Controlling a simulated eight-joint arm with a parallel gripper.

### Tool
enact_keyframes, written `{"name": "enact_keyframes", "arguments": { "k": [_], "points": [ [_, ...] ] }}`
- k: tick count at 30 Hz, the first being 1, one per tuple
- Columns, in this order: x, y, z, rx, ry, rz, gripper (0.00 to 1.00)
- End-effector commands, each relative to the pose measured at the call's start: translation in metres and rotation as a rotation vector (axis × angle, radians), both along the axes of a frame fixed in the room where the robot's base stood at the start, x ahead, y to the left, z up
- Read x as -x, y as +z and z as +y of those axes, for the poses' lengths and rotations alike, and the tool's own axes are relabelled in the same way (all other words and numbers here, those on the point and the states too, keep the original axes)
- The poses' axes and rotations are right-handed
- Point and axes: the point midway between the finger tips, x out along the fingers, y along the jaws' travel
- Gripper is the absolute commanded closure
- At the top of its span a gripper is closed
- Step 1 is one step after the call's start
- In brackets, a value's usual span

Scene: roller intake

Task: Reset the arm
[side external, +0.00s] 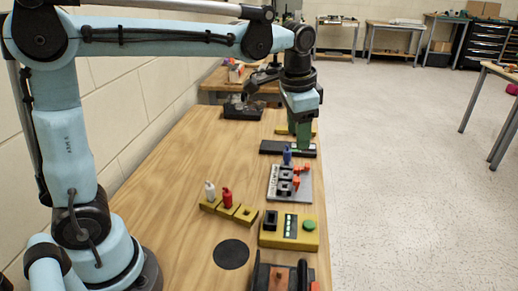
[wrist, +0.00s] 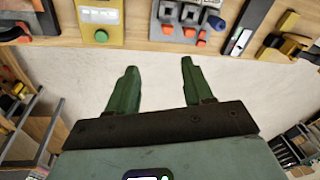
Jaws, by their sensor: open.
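My gripper (side external: 298,138) points down near the right edge of the wooden table, in front of or over a black bar-shaped device (side external: 272,148); the exact gap is hidden by the angle. In the wrist view my gripper (wrist: 158,68) shows two green fingers spread apart with nothing between them. Pale floor lies behind the fingers there, and the table edge runs above their tips. My arm reaches along the table from the left in the side external view.
The table (side external: 165,185) holds a yellow slotted holder (side external: 226,208) with white and red pieces, a grey plate (side external: 275,192) with orange and black parts, a blue piece (side external: 287,155), a yellow box (side external: 298,240) with a green button, and a black disc (side external: 231,254). Table left of these is bare.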

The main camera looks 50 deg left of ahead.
Motion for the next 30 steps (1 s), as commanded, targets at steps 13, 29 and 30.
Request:
{"name": "enact_keyframes", "arguments": {
  "k": [13, 29, 30],
  "points": [
    [0.089, -0.021, 0.017, 0.140, 0.252, -0.290, 0.49],
    [0.129, -0.057, 0.023, 0.238, 0.393, -0.452, 0.49],
    [0.129, -0.057, 0.023, 0.238, 0.393, -0.452, 0.49]
  ]
}}
